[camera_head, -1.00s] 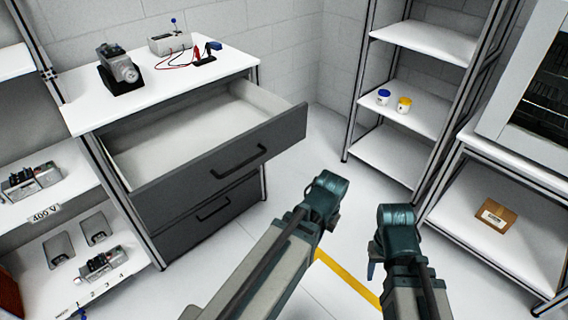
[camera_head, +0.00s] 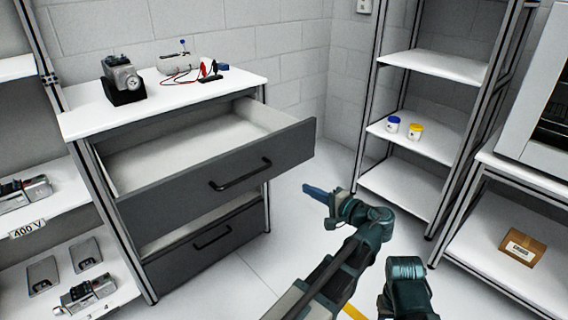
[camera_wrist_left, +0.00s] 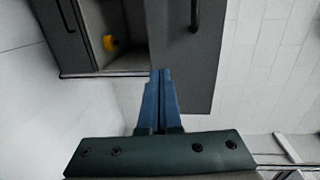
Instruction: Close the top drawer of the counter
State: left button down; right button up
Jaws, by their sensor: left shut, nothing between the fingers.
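The white-topped counter (camera_head: 170,95) stands at the left in the head view. Its top drawer (camera_head: 220,165) is pulled well out, with a dark grey front, a black bar handle (camera_head: 240,175) and an empty-looking pale inside. My left gripper (camera_head: 312,190) is shut and empty, its blue fingers pointing left, to the right of the drawer front and apparently lower. In the left wrist view, the shut fingertips (camera_wrist_left: 160,74) overlap the edge of a dark drawer front (camera_wrist_left: 185,50); I cannot tell whether they touch. My right gripper is out of view; only part of that arm shows.
The lower drawer (camera_head: 205,245) has a pale gap above its front. A motor (camera_head: 122,75) and test leads (camera_head: 210,75) lie on the counter top. A shelf rack (camera_head: 420,65) with two small jars stands at the right. Floor (camera_head: 290,235) before the counter is clear.

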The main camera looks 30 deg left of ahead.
aim_at(277, 157)
pick_arm(q)
jog(key=shift+t+y, duration=0.5)
jog(key=shift+y, duration=0.1)
jog(key=w+a+r, duration=0.1)
jog(key=w+a, duration=0.1)
jog(key=a, duration=0.2)
jog(key=w+a+r, duration=0.1)
jog(key=w+a, duration=0.1)
jog(key=a, duration=0.1)
jog(key=w+a+r, duration=0.1)
jog(key=w+a, duration=0.1)
jog(key=a, duration=0.2)
jog(key=shift+w+a, duration=0.2)
jog(key=shift+a, duration=0.1)
jog(key=x, duration=3.2)
jog(key=shift+w, duration=0.1)
jog(key=shift+w+a+r+m, duration=0.1)
jog(key=shift+w+a+m, duration=0.05)
jog(key=shift+a+m, duration=0.15)
jog(key=shift+a+r, duration=0.1)
jog(key=shift+a, duration=0.05)
jog(key=v, duration=1.5)
jog(key=shift+f, duration=0.2)
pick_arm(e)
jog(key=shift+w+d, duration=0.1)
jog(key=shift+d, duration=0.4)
